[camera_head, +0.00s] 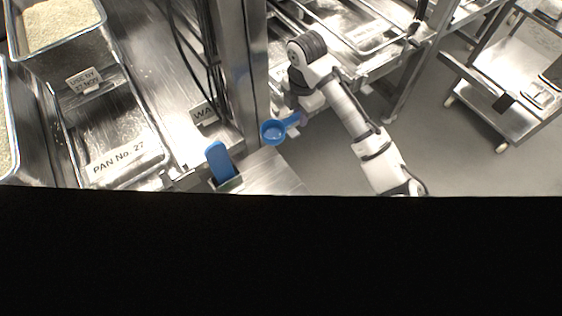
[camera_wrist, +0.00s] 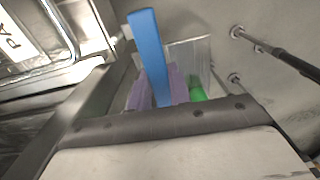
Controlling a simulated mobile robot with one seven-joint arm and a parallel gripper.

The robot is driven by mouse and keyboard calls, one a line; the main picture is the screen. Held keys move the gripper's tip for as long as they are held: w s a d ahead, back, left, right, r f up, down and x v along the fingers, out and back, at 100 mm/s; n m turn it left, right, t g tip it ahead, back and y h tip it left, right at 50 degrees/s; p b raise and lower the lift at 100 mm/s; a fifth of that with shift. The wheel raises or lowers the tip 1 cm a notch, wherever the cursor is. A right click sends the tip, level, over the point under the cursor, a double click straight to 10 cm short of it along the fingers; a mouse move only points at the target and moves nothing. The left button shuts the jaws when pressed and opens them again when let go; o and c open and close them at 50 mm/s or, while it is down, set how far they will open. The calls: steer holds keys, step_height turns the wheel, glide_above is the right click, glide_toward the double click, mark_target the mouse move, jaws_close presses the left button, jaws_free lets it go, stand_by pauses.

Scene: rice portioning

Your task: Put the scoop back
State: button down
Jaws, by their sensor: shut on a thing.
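The blue scoop (camera_head: 273,132) has a round cup and a short handle. In the head view its cup faces up and hangs clear of the steel bench edge. My gripper (camera_head: 299,116) is shut on the scoop's handle, right of the cup. In the wrist view a long blue bar (camera_wrist: 150,50) rises by the purple fingertips of my gripper (camera_wrist: 162,90); the cup cannot be made out there. A blue upright piece (camera_head: 220,162) stands in a dark slot at the bench's front, left of the scoop. I cannot tell what it is.
A steel post (camera_head: 240,75) with cables stands behind the scoop. Pans of rice (camera_head: 60,22) and an empty tray labelled PAN No. 27 (camera_head: 110,150) lie to the left. A steel rack is behind my arm; a cart (camera_head: 520,75) stands far right. Open floor lies between.

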step_height(320, 180, down, 20)
steer(key=b, duration=0.5)
steer(key=shift+r+b, duration=0.15)
steer(key=shift+b, duration=0.25)
steer(key=shift+f, duration=0.3)
steer(key=c, duration=1.3)
jaws_free()
steer(key=shift+r, duration=0.1)
step_height(320, 180, up, 12)
steer(key=p, duration=0.4)
steer(key=shift+r, duration=0.2)
